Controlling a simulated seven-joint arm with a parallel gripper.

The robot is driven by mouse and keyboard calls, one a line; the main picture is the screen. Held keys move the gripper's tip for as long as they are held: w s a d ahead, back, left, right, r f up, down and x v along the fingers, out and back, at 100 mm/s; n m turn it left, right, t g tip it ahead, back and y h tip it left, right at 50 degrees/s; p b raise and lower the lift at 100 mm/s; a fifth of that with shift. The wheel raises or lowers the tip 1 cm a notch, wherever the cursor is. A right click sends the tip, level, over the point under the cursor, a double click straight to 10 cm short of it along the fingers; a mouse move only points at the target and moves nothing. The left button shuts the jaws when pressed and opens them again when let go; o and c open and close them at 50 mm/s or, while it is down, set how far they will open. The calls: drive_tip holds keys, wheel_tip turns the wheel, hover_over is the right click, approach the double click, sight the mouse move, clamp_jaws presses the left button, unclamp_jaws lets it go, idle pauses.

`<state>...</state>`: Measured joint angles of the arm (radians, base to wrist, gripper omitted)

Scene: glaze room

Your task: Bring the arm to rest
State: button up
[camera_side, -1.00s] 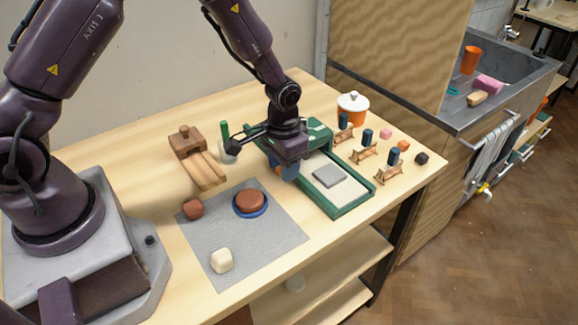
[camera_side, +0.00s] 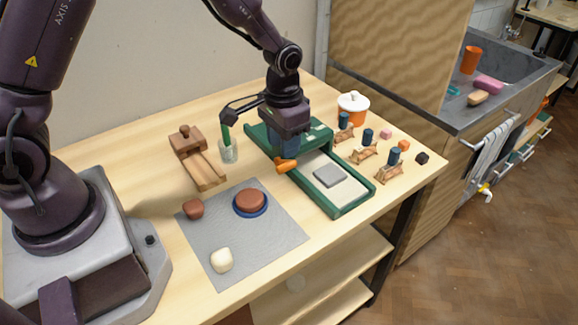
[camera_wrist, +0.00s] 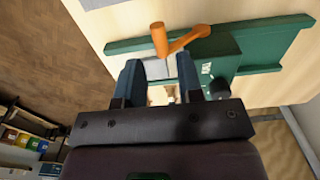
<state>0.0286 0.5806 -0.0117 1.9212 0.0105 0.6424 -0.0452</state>
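My gripper (camera_side: 284,150) hangs over the near left side of the green press (camera_side: 345,206), just above its orange crank handle (camera_side: 287,165). In the wrist view my two blue-grey fingers (camera_wrist: 160,64) stand apart with nothing held between them. The orange crank (camera_wrist: 186,39) lies beyond the fingertips in that view, and its knob points toward the gap. The fingertips look clear of the handle, though the side view overlaps them closely.
A grey slab (camera_side: 327,175) lies on the press bed. A glass with a green tool (camera_side: 228,151) and a wooden block tool (camera_side: 196,160) stand left of my gripper. A grey mat (camera_side: 240,261) holds clay pieces. An orange lidded pot (camera_side: 353,109) and small stands are at right.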

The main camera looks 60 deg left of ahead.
drive_tip(key=s+a+r+t, duration=0.1)
drive_tip(key=s+r+t, duration=0.4)
drive_tip(key=s+r, duration=1.4)
wheel_tip(320, 180, up, 3)
drive_tip(key=shift+a+t, duration=0.25)
drive_tip(key=shift+t, duration=0.05)
drive_tip(key=shift+s, duration=0.1)
idle(0.9)
